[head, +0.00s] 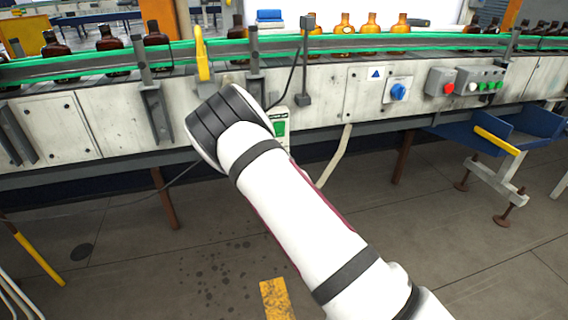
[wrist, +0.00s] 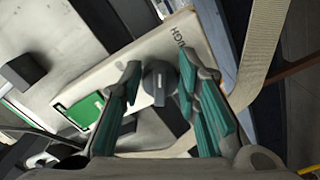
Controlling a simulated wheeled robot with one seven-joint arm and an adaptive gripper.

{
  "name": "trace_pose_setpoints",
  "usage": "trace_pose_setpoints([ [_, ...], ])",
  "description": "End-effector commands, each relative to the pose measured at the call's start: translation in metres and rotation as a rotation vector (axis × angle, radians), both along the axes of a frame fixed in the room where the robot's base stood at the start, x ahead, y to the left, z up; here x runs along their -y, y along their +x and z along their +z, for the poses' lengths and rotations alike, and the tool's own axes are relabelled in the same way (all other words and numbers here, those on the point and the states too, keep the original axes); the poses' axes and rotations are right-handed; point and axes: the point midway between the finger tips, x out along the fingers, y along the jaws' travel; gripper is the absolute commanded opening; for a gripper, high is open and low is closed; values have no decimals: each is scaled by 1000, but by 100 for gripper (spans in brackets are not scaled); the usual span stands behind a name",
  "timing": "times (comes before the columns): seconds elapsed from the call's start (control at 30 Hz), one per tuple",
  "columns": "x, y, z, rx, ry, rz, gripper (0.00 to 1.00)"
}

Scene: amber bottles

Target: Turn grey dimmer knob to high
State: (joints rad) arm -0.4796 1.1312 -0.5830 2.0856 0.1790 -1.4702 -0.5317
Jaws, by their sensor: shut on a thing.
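The grey dimmer knob (wrist: 158,84) sits on a cream panel (wrist: 206,60) in the wrist view. The letters "IGH" of a label show on the panel beyond the knob. My gripper (wrist: 160,70) has its teal-padded fingers on either side of the knob and is shut on it. The knob's exact setting is hard to tell. In the head view, part of the cream panel (head: 284,113) with its green label shows beside my arm. There the knob and my fingers are hidden behind my arm.
A conveyor (head: 350,43) with amber bottles runs above the grey machine side. A blue rotary switch (head: 399,91) and a red button (head: 448,89) are to the right. A pale strap (wrist: 264,45) hangs close beside the panel. A yellow lever (head: 203,55) stands near my wrist.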

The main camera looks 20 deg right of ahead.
Motion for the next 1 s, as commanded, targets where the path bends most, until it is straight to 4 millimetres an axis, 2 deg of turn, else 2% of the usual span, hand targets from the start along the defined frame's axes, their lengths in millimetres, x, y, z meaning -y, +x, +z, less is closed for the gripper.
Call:
trace_pose_setpoints([
  [0.47, -1, 1, 2, 6, 14, 2, 2],
  [0.5, -1, 1, 2, 6, 14, 2, 36],
  [0.57, -1, 1, 2, 5, 14, 2, 47],
  [0.87, 0, 0, 0, 1, 13, 0, 47],
  [1.0, 0, -10, 0, 0, 13, 0, 47],
])
